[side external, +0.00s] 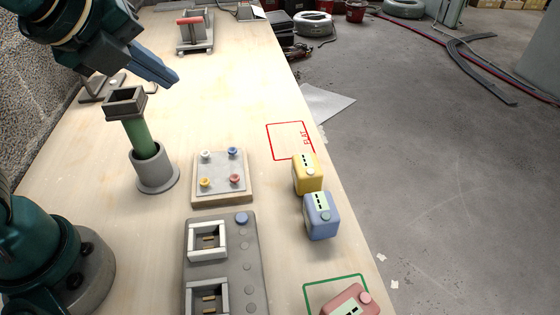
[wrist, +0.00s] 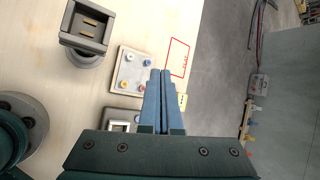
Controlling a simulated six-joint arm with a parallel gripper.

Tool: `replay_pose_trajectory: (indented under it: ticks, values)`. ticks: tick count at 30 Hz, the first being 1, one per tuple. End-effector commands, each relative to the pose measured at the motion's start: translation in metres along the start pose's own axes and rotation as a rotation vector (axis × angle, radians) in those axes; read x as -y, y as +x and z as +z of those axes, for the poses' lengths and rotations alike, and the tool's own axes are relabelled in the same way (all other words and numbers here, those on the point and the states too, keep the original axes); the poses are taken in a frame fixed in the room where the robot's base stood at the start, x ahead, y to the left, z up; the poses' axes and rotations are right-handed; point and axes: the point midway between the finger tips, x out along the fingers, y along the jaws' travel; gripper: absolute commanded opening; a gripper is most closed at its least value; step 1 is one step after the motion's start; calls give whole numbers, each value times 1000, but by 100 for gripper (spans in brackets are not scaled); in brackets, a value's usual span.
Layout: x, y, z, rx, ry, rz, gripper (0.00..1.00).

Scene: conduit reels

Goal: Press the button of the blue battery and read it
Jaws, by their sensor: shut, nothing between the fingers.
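The blue battery (side external: 321,216) stands on the table near its right edge, in front of the yellow battery (side external: 306,173). A round button shows on its top, beside a pale label with dark marks. I cannot make out the blue battery in the wrist view. My gripper (side external: 172,79) is shut and empty, in the air at the upper left of the side view, well away from the blue battery. In the wrist view my gripper's blue fingers (wrist: 160,72) lie together. A red battery (side external: 350,301) stands at the near edge, partly cut off.
A green post with a grey square socket (side external: 125,101) rises below my gripper. A board with coloured knobs (side external: 221,177) and a grey two-bay panel (side external: 222,262) lie left of the batteries. A red outline marked FLAT (side external: 290,141) and a green outline (side external: 335,280) mark the table.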

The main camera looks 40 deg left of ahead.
Motion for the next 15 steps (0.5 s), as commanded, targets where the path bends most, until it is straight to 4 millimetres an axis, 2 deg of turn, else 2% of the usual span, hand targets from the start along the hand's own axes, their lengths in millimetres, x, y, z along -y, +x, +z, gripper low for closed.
replay_pose_trajectory:
  ticks: [1,5,8,11,15]
  values:
    - [12,3,-3,1,146,-13,0]
    - [42,9,-13,24,552,-50,0]
    - [68,15,-29,47,876,-85,0]
    - [96,20,-55,80,1213,-129,0]
    - [126,24,-105,129,1603,-196,0]
